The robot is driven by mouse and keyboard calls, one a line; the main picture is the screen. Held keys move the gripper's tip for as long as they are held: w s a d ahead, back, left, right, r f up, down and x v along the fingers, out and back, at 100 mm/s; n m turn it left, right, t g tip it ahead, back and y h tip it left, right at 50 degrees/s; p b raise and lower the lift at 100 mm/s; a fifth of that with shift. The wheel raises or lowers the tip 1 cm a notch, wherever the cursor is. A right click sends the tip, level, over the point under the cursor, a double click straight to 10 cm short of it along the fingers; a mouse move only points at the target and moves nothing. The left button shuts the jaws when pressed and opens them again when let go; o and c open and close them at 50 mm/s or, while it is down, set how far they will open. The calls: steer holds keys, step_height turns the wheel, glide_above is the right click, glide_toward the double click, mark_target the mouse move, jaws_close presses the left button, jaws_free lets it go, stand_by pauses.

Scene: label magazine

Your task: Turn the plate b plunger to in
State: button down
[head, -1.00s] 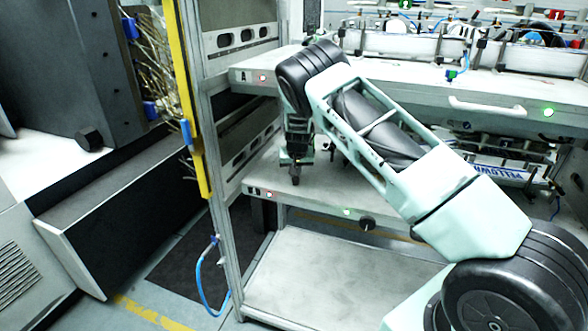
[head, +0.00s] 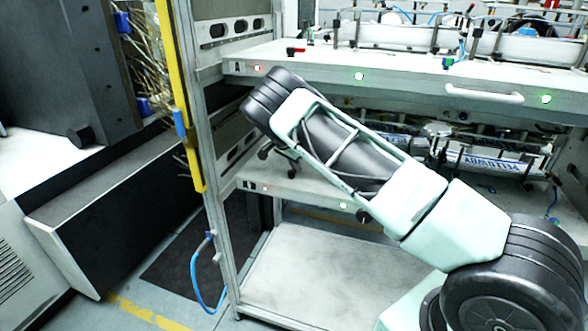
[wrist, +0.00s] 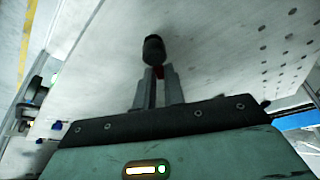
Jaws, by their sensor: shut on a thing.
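The pale plate surface lies behind the knob. In the head view the lower plate (head: 310,193) bears a dark label at its left front corner; my arm hides the gripper and the plunger there. Whether the plunger is in or out I cannot tell.
The upper plate (head: 420,78) lies above my arm, with a red-handled part (head: 296,50) near its left end and a white pull handle (head: 484,94). A yellow post (head: 178,90) stands left of the rack. The bottom shelf (head: 310,265) is bare.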

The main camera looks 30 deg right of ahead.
steer(key=m+g+b, duration=0.1)
steer(key=m, duration=0.1)
steer(key=m+b, duration=0.1)
steer(key=m, duration=0.1)
steer(key=m+g+b, duration=0.1)
steer(key=m, duration=0.1)
steer(key=shift+s+f+g+y, duration=0.1)
steer(key=shift+s+g+y, duration=0.2)
steer(key=shift+s, duration=0.1)
steer(key=m, duration=0.2)
steer(key=m+g+b, duration=0.1)
steer(key=m, duration=0.1)
steer(key=m+y, duration=0.1)
steer(key=m, duration=0.1)
steer(key=shift+s+a+g, duration=0.3)
steer(key=shift+s+a, duration=0.05)
steer(key=c, duration=1.5)
jaws_free()
